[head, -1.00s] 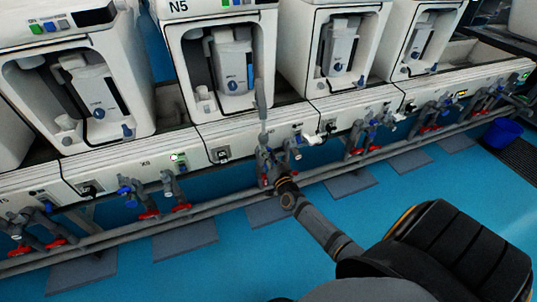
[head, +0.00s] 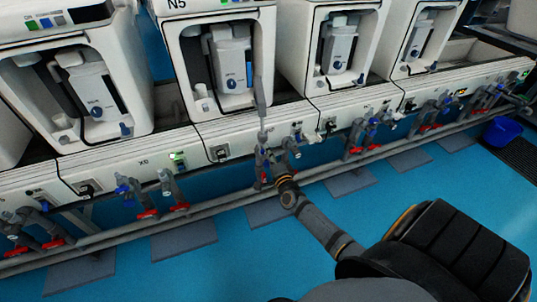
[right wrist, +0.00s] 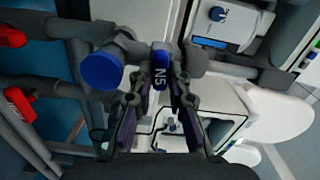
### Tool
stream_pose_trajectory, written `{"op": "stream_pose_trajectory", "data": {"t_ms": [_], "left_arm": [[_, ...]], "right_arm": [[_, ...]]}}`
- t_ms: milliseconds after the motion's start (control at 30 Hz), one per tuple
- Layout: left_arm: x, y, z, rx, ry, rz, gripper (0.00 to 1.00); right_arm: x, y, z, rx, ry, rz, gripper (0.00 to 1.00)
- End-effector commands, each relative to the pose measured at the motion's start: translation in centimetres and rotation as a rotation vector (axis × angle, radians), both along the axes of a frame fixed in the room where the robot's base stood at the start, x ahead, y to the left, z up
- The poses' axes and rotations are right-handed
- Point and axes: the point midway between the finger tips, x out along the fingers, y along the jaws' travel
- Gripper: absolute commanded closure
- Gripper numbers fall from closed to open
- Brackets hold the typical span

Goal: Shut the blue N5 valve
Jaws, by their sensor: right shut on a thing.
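The blue N5 valve handle (right wrist: 159,65), labelled "N5", sits on a grey pipe fitting in the middle of the right wrist view. My right gripper (right wrist: 158,90) has one finger on each side of it and is shut on it. In the head view my right gripper (head: 269,158) is at the pipe cluster below the N5 unit (head: 215,60); its fingers are small and dark there, and the handle is hard to make out. My left gripper is not in view.
A blue round valve knob (right wrist: 102,70) is close left of the gripped handle, with red handles (right wrist: 20,103) farther left. Neighbouring pipe clusters (head: 363,135) line the bench front. A long grey pipe (head: 210,208) runs below.

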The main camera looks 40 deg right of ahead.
Motion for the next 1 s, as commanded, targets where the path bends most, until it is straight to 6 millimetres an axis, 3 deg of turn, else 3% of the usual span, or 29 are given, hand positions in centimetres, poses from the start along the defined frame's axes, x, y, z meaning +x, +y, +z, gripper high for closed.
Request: {"op": "stream_pose_trajectory", "data": {"t_ms": [400,900,933,1000], "left_arm": [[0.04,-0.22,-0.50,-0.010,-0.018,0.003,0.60],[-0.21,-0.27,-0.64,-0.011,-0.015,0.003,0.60],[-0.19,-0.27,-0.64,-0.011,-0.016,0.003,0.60],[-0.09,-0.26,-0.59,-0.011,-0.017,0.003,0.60]], "right_arm": [[-0.06,-0.01,-0.20,0.149,-0.034,0.000,1.00],[-0.06,-0.01,-0.21,0.165,-0.037,0.000,1.00],[-0.06,-0.01,-0.22,0.165,-0.037,0.000,0.81],[-0.06,-0.01,-0.20,0.165,-0.037,0.000,0.71]]}}
